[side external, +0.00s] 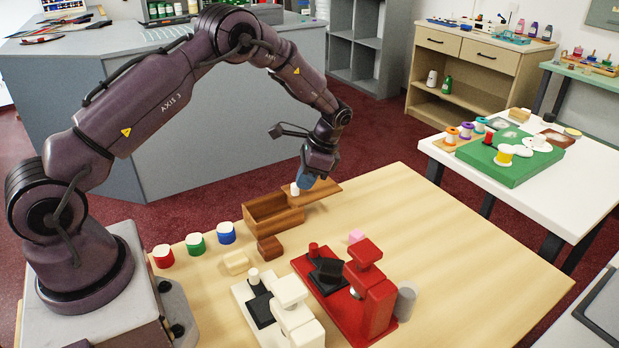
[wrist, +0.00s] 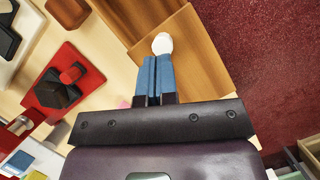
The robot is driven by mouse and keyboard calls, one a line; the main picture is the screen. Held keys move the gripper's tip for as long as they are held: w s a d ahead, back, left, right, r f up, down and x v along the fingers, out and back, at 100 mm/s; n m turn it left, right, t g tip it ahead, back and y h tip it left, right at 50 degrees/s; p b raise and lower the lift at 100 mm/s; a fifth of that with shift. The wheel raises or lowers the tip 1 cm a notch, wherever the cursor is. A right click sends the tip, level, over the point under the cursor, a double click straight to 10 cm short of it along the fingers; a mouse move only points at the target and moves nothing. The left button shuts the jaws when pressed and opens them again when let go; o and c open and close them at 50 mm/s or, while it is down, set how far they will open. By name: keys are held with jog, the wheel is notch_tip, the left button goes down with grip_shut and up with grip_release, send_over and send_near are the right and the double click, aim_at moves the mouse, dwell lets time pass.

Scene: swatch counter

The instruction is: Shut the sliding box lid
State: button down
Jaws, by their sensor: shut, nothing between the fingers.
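The wooden box (side external: 288,221) sits near the far edge of the wooden table, and part of its inside shows open. Its flat wooden lid (side external: 323,190) is slid out to the right, reaching past the box. A white knob (side external: 294,189) stands on the lid near the box side. My gripper (side external: 302,183) is over the lid beside the knob, its blue fingers shut with nothing between them. In the wrist view, the fingers (wrist: 155,60) point at the knob (wrist: 162,43) on the lid (wrist: 195,60). I cannot tell whether the fingertips touch the knob.
A small brown block (side external: 269,249) stands just in front of the box. Red, green and blue-sided pots (side external: 195,244) line the left. A white device (side external: 290,300) and a red device (side external: 362,290) stand in front. The table's right side (side external: 440,240) is clear.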

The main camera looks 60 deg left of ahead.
jog(key=s, duration=1)
jog(key=shift+s+f, duration=0.1)
jog(key=shift+s, duration=0.15)
